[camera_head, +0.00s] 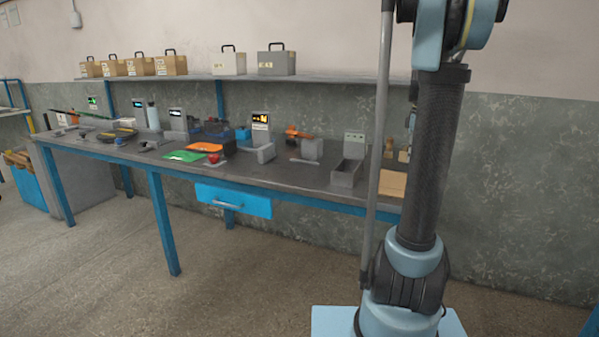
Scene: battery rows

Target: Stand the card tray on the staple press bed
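A long grey workbench (130,152) with blue legs runs along the wall, holding several small items. I cannot tell for sure which is the card tray; a flat orange piece (205,147) and a flat green piece (184,156) lie near the bench's middle. An orange-topped device (297,132) stands beside a grey block (312,149) to their right; I cannot tell whether it is the staple press. My gripper is out of view; only my arm shows at the right.
A grey open-topped bin unit (347,172) stands on the bench's right part. A blue drawer (234,200) hangs under the bench front. Several cases stand on the shelf (330,78) above. The floor (270,280) before the bench is clear.

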